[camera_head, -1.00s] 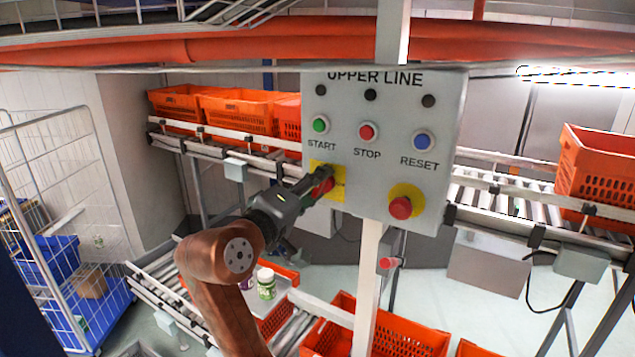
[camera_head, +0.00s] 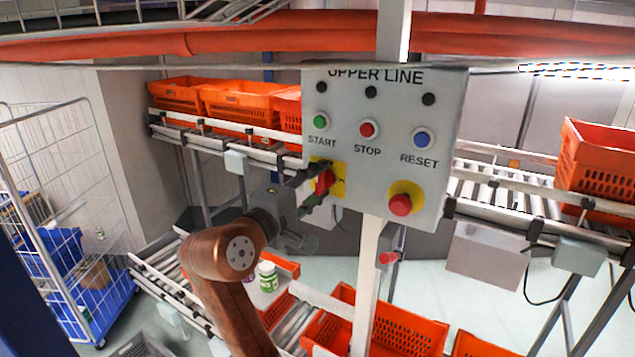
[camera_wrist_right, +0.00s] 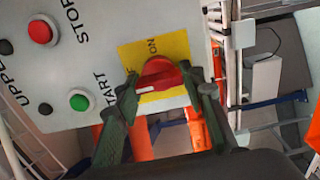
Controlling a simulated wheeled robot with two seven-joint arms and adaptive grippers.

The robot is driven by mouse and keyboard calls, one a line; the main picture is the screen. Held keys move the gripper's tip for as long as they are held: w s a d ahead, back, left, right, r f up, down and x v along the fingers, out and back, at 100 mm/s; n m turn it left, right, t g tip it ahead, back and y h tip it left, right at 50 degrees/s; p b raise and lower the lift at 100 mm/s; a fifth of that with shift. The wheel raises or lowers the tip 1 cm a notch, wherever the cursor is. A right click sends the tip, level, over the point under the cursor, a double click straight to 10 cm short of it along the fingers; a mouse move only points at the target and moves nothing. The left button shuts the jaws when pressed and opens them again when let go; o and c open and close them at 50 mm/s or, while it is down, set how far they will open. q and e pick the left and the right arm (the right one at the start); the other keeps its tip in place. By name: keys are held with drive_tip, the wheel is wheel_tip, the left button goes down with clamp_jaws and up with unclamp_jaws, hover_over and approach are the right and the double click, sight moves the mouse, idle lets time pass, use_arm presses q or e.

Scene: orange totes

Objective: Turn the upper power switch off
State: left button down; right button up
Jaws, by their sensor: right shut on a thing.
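The grey UPPER LINE panel (camera_head: 440,105) carries a red rotary power switch (camera_head: 324,181) on a yellow plate (camera_head: 339,180) at its lower left. In the wrist view the red knob (camera_wrist_right: 160,76) sits between the two dark fingers, and the yellow plate (camera_wrist_right: 178,45) shows the word ON. My right gripper (camera_head: 318,188) is shut on the red knob, one finger at each side of it; it also shows in the right wrist view (camera_wrist_right: 165,95). The fingers partly cover the knob and plate. My left gripper is in neither view.
The panel also has green START (camera_head: 320,122), red STOP (camera_head: 367,130) and blue RESET (camera_head: 421,138) buttons, and a red emergency button (camera_head: 400,204) right of the switch. Orange totes (camera_head: 240,105) stand on the conveyor behind. A post (camera_head: 369,270) supports the panel.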

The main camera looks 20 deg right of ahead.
drive_tip(key=o, duration=1.2)
drive_tip(key=shift+c, duration=0.2)
drive_tip(key=v, duration=1.2)
drive_tip(key=shift+w+a, duration=0.1)
drive_tip(key=shift+a, duration=0.05)
